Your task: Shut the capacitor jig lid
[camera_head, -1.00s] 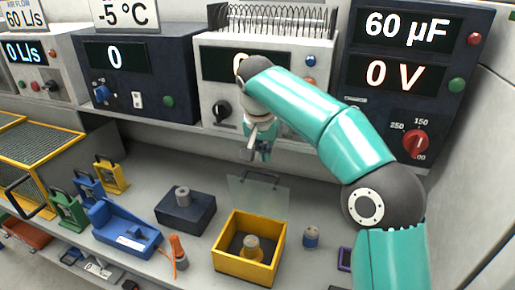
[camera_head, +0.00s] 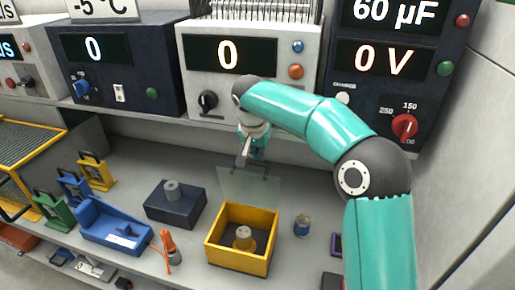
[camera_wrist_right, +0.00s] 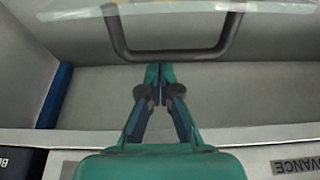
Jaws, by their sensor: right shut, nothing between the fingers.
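The capacitor jig is a yellow open-topped box (camera_head: 238,257) on the bench, with a grey cylinder (camera_head: 244,239) inside. Its clear lid (camera_head: 240,188) stands up open at the back of the box, with a dark handle on its top edge. My right gripper (camera_head: 257,156) is shut and empty, by the top edge of the lid. In the right wrist view, the shut fingertips (camera_wrist_right: 158,72) lie close to the dark U-shaped handle (camera_wrist_right: 165,55); I cannot tell whether they touch. My left gripper is not in view.
A dark block (camera_head: 175,208) with a grey post stands left of the jig. A small blue-grey can (camera_head: 302,226) stands to its right. A blue fixture (camera_head: 112,227) and an orange tool (camera_head: 169,246) lie further left. Instrument boxes fill the shelf behind, including the white one (camera_head: 256,81).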

